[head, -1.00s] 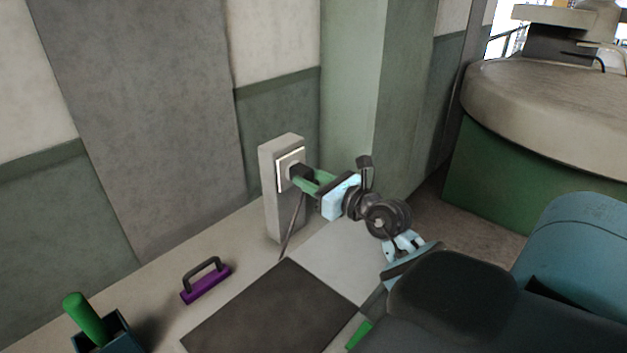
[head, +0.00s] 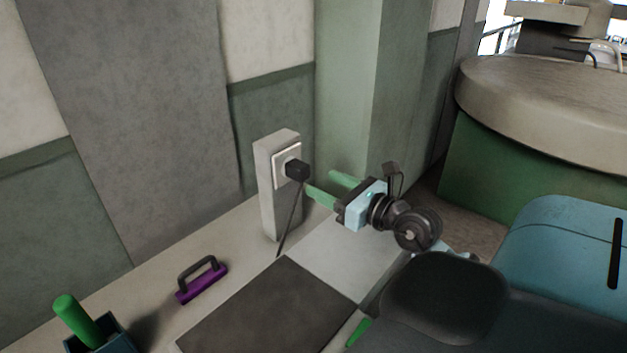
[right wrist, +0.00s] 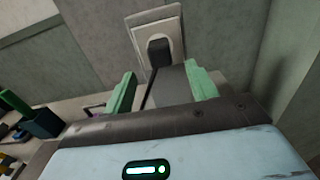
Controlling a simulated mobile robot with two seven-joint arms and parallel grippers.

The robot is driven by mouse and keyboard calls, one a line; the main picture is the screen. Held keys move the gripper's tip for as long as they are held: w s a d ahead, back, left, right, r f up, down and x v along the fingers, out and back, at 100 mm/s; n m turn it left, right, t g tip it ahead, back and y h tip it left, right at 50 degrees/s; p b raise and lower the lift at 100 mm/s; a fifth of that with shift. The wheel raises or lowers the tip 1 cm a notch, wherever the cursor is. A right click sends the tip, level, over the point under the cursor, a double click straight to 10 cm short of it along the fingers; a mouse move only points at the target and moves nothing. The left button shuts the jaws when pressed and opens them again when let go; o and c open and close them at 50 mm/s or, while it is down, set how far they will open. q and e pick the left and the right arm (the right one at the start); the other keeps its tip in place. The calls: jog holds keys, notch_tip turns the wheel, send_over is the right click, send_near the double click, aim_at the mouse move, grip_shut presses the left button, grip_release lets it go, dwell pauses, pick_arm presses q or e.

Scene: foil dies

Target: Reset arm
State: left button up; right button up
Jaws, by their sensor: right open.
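My right gripper (head: 334,187) is open and empty, its two green fingers pointing left toward a black plug (head: 297,170). The plug sits in the socket plate (head: 283,163) on a grey post (head: 268,207), and its cable hangs down to the floor or bench surface. The fingers are a short way off the plug and do not touch it. In the right wrist view the fingers (right wrist: 160,92) stand apart with the plug (right wrist: 159,52) beyond them, in front of the plate (right wrist: 172,25).
A purple block with a dark handle (head: 202,280) lies left of a dark square mat (head: 250,310). A blue box (head: 118,338) holding a green cylinder (head: 78,320) stands at lower left. A wall and pillar (head: 345,90) rise close behind the post. A round-topped green counter (head: 530,170) is at right.

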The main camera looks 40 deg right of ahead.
jog(key=shift+s, duration=0.9)
